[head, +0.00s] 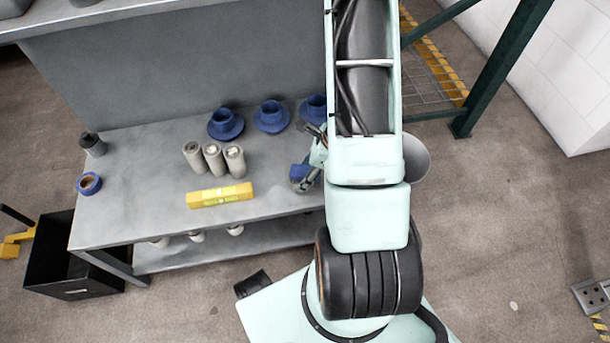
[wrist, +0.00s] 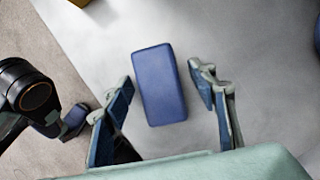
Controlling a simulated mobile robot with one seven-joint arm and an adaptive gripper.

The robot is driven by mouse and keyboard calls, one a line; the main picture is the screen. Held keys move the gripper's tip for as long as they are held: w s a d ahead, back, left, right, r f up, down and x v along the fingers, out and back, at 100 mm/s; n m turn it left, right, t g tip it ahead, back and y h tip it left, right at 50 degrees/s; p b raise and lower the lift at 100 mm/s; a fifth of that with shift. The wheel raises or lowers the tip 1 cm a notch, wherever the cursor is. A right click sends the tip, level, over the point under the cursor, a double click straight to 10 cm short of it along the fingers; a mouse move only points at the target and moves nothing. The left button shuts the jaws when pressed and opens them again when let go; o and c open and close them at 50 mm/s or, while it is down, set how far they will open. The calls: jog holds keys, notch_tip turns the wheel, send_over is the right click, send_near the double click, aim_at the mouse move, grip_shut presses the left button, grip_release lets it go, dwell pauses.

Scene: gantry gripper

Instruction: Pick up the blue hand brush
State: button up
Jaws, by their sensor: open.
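The blue hand brush (wrist: 160,85) shows in the wrist view as a plain blue rounded block on the grey bench top. It lies between the two fingers of my open gripper (wrist: 160,78), with a gap on each side. In the head view the blue brush (head: 299,171) is near the bench's right end, partly hidden by my gripper (head: 312,181) and arm. I cannot tell the exact height of the fingertips above the bench.
On the bench (head: 150,212) stand a yellow box (head: 220,195), three grey cylinders (head: 213,158), blue cups on saucers (head: 226,124), a blue tape roll (head: 89,184) and a dark can (head: 92,145). A black bin (head: 75,275) stands at left. A green post (head: 490,75) rises at right.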

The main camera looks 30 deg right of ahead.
aim_at(301, 173)
jog(key=c, duration=1.4)
jog(key=shift+r, duration=0.45)
jog(key=r+p, duration=0.2)
jog(key=r, duration=0.1)
jog(key=shift+s+a+r, duration=0.1)
jog(key=shift+s+r, duration=0.15)
jog(key=shift+s, duration=0.1)
jog(key=s+a+r+p, duration=0.3)
jog(key=s+r+p, duration=0.5)
jog(key=s+p, duration=0.4)
jog(key=p, duration=0.4)
jog(key=shift+s+a+r, duration=0.35)
jog(key=shift+s, duration=0.05)
